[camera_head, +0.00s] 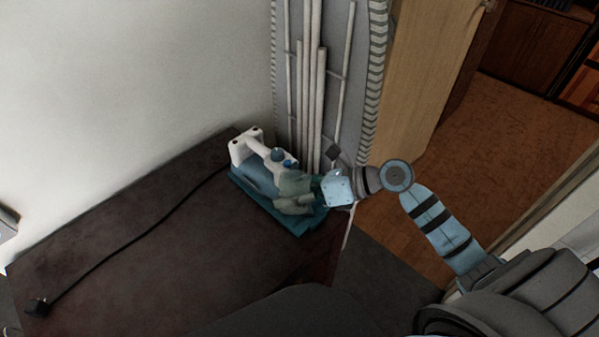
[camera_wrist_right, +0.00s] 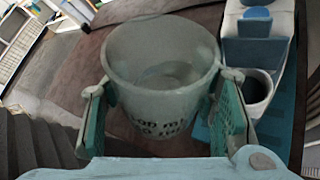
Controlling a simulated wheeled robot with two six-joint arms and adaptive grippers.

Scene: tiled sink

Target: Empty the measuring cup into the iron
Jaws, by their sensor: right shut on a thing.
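The measuring cup (camera_wrist_right: 160,60) is a translucent grey-green cup with dark printing, seen from above in the right wrist view. My right gripper (camera_wrist_right: 162,115) is shut on it, one finger on each side. The cup is roughly upright; whether the pale round patch inside is liquid or the bottom, I cannot tell. In the head view my right gripper (camera_head: 298,190) largely hides the cup. The white and teal iron (camera_head: 256,172) stands on the dark table just behind and left of the gripper. The iron (camera_wrist_right: 258,47) shows a dark round opening with a white rim, right of the cup.
A dark table (camera_head: 150,265) carries the iron at its far right corner. A black cord runs across it to a plug (camera_head: 38,306) at the left. Vertical pipes (camera_head: 312,90) rise behind the iron. Wooden floor (camera_head: 480,140) lies beyond.

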